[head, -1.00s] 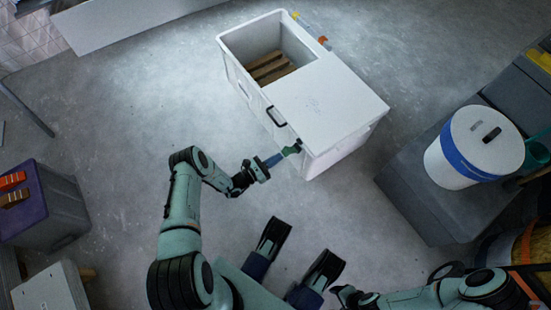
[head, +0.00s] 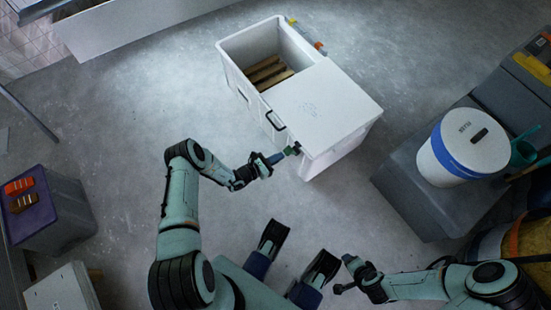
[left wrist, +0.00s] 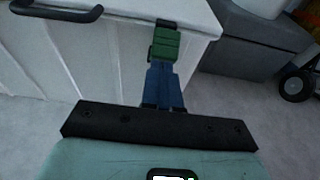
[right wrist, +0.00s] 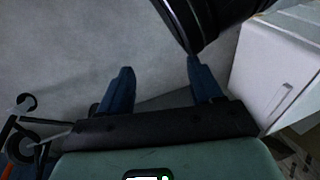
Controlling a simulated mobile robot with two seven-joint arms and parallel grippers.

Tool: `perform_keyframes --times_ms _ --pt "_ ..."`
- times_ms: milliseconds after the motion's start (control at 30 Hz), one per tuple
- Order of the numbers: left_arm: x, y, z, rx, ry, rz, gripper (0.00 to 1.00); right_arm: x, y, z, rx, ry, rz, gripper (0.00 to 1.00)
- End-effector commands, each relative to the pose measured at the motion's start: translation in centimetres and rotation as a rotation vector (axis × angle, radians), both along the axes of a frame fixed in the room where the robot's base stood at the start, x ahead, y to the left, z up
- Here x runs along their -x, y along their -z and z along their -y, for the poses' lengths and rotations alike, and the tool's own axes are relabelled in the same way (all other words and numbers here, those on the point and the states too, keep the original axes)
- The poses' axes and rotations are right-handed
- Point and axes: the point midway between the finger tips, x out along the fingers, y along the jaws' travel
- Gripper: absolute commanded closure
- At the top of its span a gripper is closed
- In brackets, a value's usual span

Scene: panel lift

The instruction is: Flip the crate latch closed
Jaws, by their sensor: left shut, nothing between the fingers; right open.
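The white crate (head: 318,160) stands on the floor at the upper middle of the head view. The green latch (head: 291,151) is on its near side, by the corner under the lid half; it shows in the left wrist view (left wrist: 166,42) with a black part at the rim. My left gripper (head: 278,158) is shut and empty, its blue fingers (left wrist: 163,82) together right at the latch's lower end. Whether they touch it I cannot tell. My right gripper (right wrist: 158,82) is open and empty, away from the crate.
A black handle (head: 274,119) is on the crate's near side; yellow and orange pieces (head: 319,46) are on its far side. A white bucket (head: 462,150) stands on a grey block at right. A purple-topped box (head: 55,205) is at left. The floor between is clear.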

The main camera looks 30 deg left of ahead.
Motion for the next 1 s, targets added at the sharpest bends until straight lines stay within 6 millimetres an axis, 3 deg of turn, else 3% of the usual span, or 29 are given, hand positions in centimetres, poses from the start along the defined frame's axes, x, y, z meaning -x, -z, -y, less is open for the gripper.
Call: perform_keyframes --times_ms 33,100,333,567,1000 --pt "-0.4 -1.6 0.2 -0.017 0.001 -0.035 1.0 0.0 -2.2 -0.6 -0.011 -0.01 0.01 0.35" --pt "-0.8 -2.3 0.3 -0.043 0.003 -0.097 1.0 0.6 -3.9 -1.4 -0.026 -0.025 -0.002 0.35" --pt "-1.9 -3.5 0.8 -0.122 0.004 -0.284 1.0 5.8 -7.3 -3.9 -0.094 -0.079 -0.142 0.35" --pt "-1.5 -2.5 0.6 -0.116 0.001 -0.28 1.0 5.5 -6.4 -3.6 -0.088 -0.073 -0.135 0.35" --pt "-1.6 -4.3 0.6 -0.116 0.0 -0.277 1.0 5.4 -8.0 -3.6 -0.087 -0.073 -0.128 0.35"
